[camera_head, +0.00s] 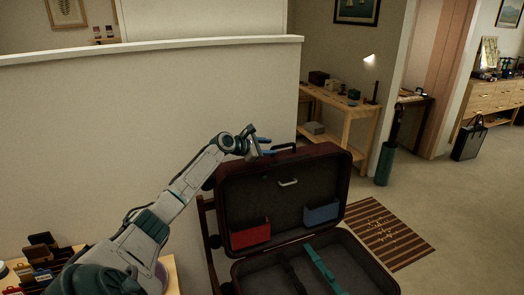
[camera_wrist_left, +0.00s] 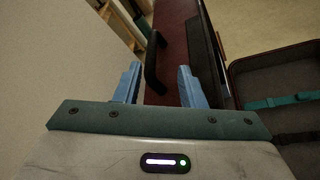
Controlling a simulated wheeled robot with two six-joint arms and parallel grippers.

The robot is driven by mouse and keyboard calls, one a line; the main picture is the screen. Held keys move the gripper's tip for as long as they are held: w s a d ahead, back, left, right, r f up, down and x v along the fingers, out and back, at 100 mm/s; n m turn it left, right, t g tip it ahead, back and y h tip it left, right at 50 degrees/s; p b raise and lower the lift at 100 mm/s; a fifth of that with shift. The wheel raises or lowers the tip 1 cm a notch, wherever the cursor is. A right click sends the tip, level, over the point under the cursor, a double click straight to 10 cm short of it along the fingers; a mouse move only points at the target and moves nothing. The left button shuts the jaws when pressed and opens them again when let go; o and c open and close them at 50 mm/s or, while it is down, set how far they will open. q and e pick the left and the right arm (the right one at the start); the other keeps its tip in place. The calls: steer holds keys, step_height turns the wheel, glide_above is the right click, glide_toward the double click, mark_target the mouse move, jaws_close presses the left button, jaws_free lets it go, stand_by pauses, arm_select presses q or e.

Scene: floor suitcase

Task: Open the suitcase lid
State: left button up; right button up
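The dark red suitcase stands open in the head view. Its lid (camera_head: 285,200) is raised roughly upright, showing a dark lining with a red pocket (camera_head: 250,236) and a blue pocket (camera_head: 321,213). The base (camera_head: 375,268) lies below with teal and dark straps. My left gripper (camera_head: 267,146) is at the top left edge of the lid. In the left wrist view its two blue fingers (camera_wrist_left: 160,72) are apart, with the dark handle (camera_wrist_left: 152,62) on the lid's outer edge between and just beyond them. Contact cannot be told. My right gripper is not in view.
A pale half wall (camera_head: 120,140) stands behind and left of the suitcase. A wooden workbench (camera_head: 340,110) stands behind it. A striped mat (camera_head: 388,232) lies to the right. At bottom left is a small table with several small items. The floor at right is mostly clear.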

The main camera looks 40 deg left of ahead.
arm_select(q)
steer(key=shift+v, duration=1.3)
